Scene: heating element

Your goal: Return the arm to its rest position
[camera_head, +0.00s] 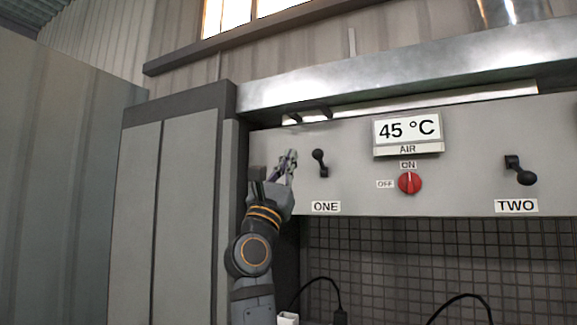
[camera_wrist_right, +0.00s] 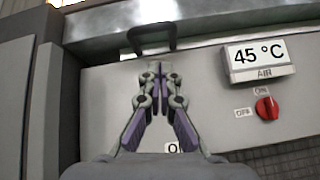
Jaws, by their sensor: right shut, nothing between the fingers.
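My right gripper (camera_head: 287,158) is raised in front of the control panel (camera_head: 345,192), just left of the lever above the label ONE. In the right wrist view my right gripper (camera_wrist_right: 157,72) has its fingertips together and nothing between them. The lever marked ONE (camera_head: 320,163) stands apart from the gripper in the head view; in the wrist view the fingers hide it. My left gripper is not in view.
A display (camera_head: 407,129) reads 45 °C, marked AIR. Below it a red knob (camera_head: 410,183) points up toward ON. The lever marked TWO (camera_head: 520,171) is at the right. A dark handle (camera_wrist_right: 152,38) is above the fingertips. A grey cabinet (camera_head: 178,205) stands close at the left.

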